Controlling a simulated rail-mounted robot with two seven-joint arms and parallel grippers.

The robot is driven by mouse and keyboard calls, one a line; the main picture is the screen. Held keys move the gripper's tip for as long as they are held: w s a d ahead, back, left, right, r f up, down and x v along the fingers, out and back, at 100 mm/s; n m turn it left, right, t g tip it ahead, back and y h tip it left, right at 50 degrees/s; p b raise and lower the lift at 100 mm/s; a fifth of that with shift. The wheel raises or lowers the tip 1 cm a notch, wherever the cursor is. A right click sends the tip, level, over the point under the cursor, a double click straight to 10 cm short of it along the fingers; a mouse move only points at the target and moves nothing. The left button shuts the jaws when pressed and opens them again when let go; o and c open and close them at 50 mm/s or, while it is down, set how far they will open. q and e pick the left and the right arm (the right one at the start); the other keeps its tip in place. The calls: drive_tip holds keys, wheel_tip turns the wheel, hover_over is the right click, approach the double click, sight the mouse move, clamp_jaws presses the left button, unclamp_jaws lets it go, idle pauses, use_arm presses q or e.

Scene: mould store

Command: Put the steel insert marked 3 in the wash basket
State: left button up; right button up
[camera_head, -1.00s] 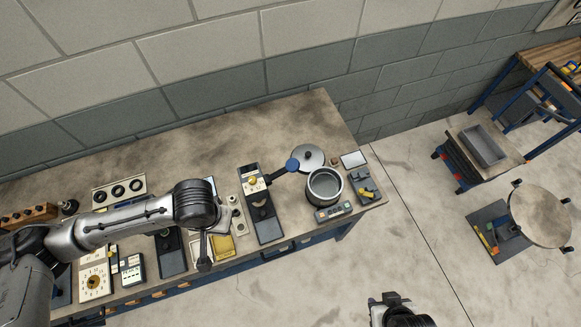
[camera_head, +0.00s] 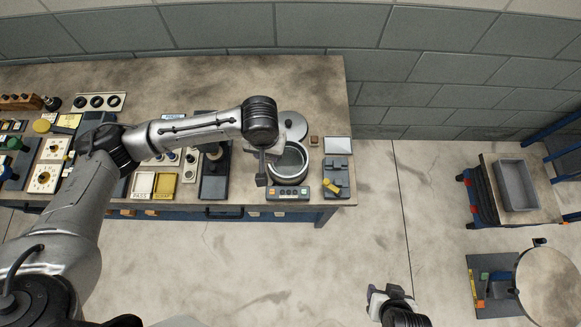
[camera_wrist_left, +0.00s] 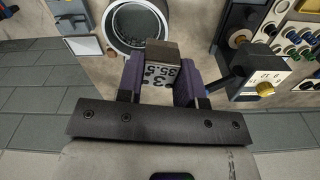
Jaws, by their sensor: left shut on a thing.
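My left gripper (camera_head: 262,172) is shut on a grey steel insert (camera_wrist_left: 160,72), which shows the marks 3 and 35.5 between the purple fingers in the left wrist view. In the head view the arm hides the insert. A round steel tub (camera_head: 303,171) stands at the right part of the bench, and the gripper is at its left front edge. In the left wrist view the tub (camera_wrist_left: 112,43) is just beyond the insert, with a mesh-like basket (camera_wrist_left: 137,24) inside. My right gripper (camera_head: 388,296) is low over the floor, its jaws unclear.
A round lid (camera_head: 296,124) lies behind the tub. A control panel (camera_head: 288,193) is in front and a dark fixture (camera_head: 337,178) to the right. Dark stands and yellow and white trays (camera_head: 166,186) are to the left. A grey bin (camera_head: 516,185) stands on a cart far right.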

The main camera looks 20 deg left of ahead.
use_arm(q)
drive_tip(key=w+d+f+n+b, duration=0.25)
drive_tip(key=w+f+b, duration=0.45)
drive_tip(key=f+b, duration=0.35)
hover_over(288, 166)
wheel_tip(288, 166, down, 6)
drive_tip(key=shift+s, duration=0.1)
drive_tip(key=shift+f+b, duration=0.4)
drive_tip(key=shift+f, duration=1.9)
drive_tip(key=o, duration=1.1)
drive_tip(key=shift+f, duration=0.15)
drive_tip(key=shift+c, duration=0.2)
wheel_tip(288, 166, up, 12)
drive_tip(key=p, duration=0.1)
